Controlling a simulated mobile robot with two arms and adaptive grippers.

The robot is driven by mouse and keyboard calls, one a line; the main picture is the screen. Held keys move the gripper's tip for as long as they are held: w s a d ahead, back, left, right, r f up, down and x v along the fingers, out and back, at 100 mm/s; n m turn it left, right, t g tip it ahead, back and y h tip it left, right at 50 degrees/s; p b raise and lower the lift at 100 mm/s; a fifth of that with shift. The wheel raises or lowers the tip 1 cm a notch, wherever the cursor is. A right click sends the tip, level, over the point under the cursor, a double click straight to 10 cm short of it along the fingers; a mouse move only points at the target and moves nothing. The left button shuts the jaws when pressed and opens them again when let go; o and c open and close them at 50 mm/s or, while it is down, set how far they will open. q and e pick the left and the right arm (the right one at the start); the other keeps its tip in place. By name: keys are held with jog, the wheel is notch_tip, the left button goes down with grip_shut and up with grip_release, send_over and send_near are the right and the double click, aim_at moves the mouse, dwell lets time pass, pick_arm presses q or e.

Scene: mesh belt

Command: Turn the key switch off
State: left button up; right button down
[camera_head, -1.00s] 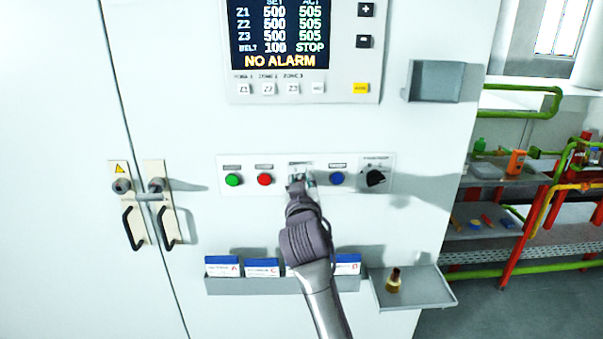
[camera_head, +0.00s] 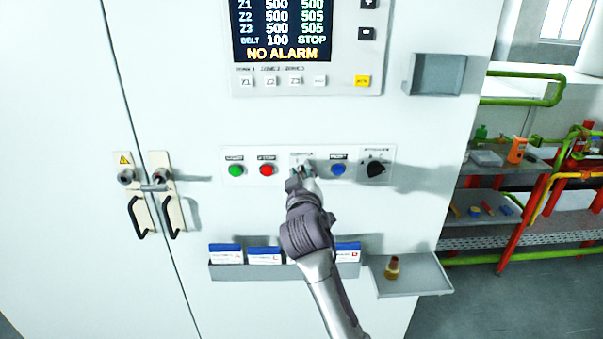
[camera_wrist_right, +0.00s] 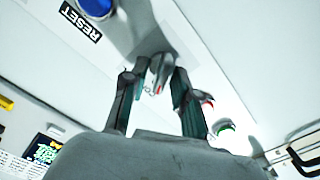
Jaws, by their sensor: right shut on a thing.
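The key switch (camera_wrist_right: 162,68) sits on the white button panel (camera_head: 208,163), between the red and blue buttons. In the head view my right gripper (camera_head: 303,172) covers most of it. In the right wrist view my right gripper (camera_wrist_right: 157,82) has its two fingers on either side of the key's grey grip and is shut on it. The exact angle of the key is hard to read. My left gripper is in neither view.
A green button (camera_head: 236,170), red button (camera_head: 266,170), blue button (camera_head: 338,169) and black rotary knob (camera_head: 376,169) share the panel. Below are a card rack (camera_head: 285,272) and a small tray (camera_head: 425,284) with a brown-and-yellow object. A grey box (camera_head: 437,74) juts out at upper right.

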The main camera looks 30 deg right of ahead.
jog(key=c, duration=1.3)
grip_release()
jog(key=shift+c, duration=0.2)
jog(key=shift+o, duration=0.5)
jog(key=shift+w+d, duration=0.15)
jog(key=shift+f, duration=0.1)
jog(key=v, duration=1.2)
